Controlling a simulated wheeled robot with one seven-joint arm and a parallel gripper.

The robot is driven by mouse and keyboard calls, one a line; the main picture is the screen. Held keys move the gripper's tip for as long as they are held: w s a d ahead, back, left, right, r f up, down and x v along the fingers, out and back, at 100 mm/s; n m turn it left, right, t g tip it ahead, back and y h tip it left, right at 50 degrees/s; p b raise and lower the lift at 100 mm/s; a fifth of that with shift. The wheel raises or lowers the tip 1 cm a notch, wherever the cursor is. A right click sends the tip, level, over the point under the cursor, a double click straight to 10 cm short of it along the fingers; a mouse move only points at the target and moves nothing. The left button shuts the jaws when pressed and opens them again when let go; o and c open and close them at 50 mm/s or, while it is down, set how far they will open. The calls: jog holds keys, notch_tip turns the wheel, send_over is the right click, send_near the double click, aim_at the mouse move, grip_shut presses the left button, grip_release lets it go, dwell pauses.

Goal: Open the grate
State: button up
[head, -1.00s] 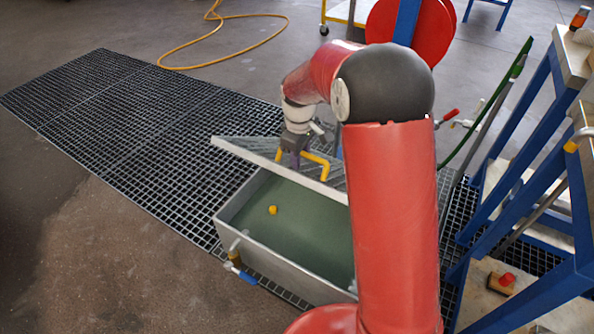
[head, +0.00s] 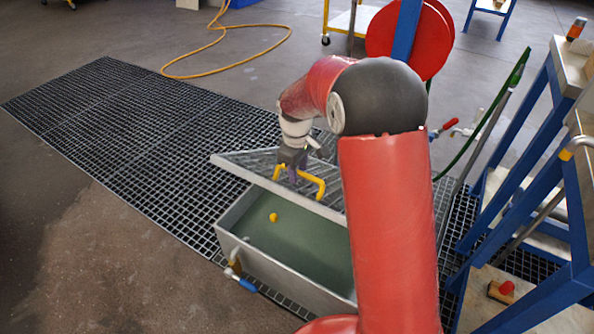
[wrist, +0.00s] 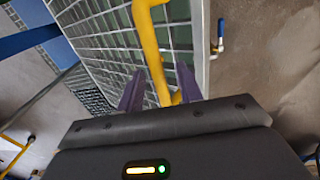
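The grate (head: 250,163) is a hinged grey metal lid on the rectangular tank (head: 290,280), with its near edge raised above the rim. The tank's greenish inside shows beneath it. A yellow bar handle (head: 318,186) stands on the grate; it also shows in the wrist view (wrist: 150,45). My gripper (head: 292,175) is at the handle. In the wrist view my gripper's purple fingers (wrist: 160,92) are apart, with the yellow bar between them and a visible gap beside it. My arm hides the right part of the grate and tank.
A small yellow object (head: 273,217) is in the tank. A blue-handled valve (head: 242,280) juts from its near left side. Blue-legged stands (head: 530,160) are close on the right, and a red reel (head: 440,40) is behind. Floor grating (head: 110,120) on the left is clear.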

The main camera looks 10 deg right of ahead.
notch_tip(320, 180, up, 7)
jog(key=w+d, duration=0.1)
jog(key=w, duration=0.1)
jog(key=shift+d+f, duration=0.15)
jog(key=shift+d, duration=0.15)
dwell(0.3)
jog(key=shift+c, duration=0.5)
